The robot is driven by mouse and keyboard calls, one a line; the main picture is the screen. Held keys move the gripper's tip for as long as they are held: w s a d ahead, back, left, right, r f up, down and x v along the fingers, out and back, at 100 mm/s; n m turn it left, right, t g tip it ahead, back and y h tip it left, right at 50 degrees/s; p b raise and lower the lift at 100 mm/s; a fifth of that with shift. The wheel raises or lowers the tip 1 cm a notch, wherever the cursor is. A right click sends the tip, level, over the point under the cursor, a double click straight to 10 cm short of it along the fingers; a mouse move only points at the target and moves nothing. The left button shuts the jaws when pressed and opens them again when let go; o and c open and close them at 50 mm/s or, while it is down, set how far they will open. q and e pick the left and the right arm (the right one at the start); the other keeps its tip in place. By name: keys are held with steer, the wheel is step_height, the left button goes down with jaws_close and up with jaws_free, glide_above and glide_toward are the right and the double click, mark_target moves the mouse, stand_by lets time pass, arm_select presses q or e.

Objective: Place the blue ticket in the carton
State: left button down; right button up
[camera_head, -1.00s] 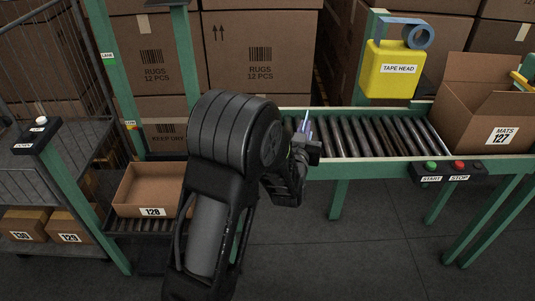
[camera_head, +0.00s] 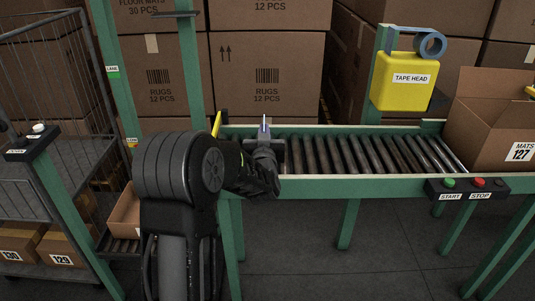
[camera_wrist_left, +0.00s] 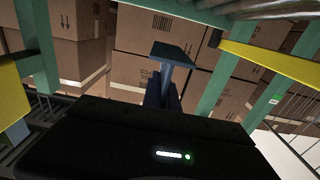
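My left gripper (camera_head: 264,130) is over the left end of the roller conveyor. In the left wrist view its fingers (camera_wrist_left: 164,88) look closed on a flat dark-blue piece, which I take to be the blue ticket (camera_wrist_left: 173,52). In the head view the ticket (camera_head: 264,123) shows only as a thin pale-blue upright sliver. The open carton (camera_head: 492,136) labelled MATS 127 stands at the right end of the conveyor, well apart from the gripper and cut off by the picture edge. Its inside is mostly hidden. My right gripper is not in view.
The conveyor rollers (camera_head: 355,152) are bare between gripper and carton. A yellow tape head (camera_head: 405,82) hangs behind. START and STOP buttons (camera_head: 465,187) sit on the front rail. Another open carton (camera_head: 125,218) is low at left, partly behind my arm, near a wire cart (camera_head: 50,80).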

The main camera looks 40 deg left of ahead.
arm_select(q)
steer(key=shift+f, duration=1.75)
steer(key=shift+f+b, duration=0.3)
steer(key=shift+f, duration=1.6)
steer(key=shift+f, duration=0.2)
steer(key=c, duration=1.7)
jaws_free()
steer(key=shift+r, duration=0.1)
steer(key=shift+s+d+r, duration=0.1)
steer(key=shift+r, duration=0.05)
steer(key=v, duration=1.1)
steer(key=shift+s+d, duration=0.25)
steer(key=shift+s, duration=0.05)
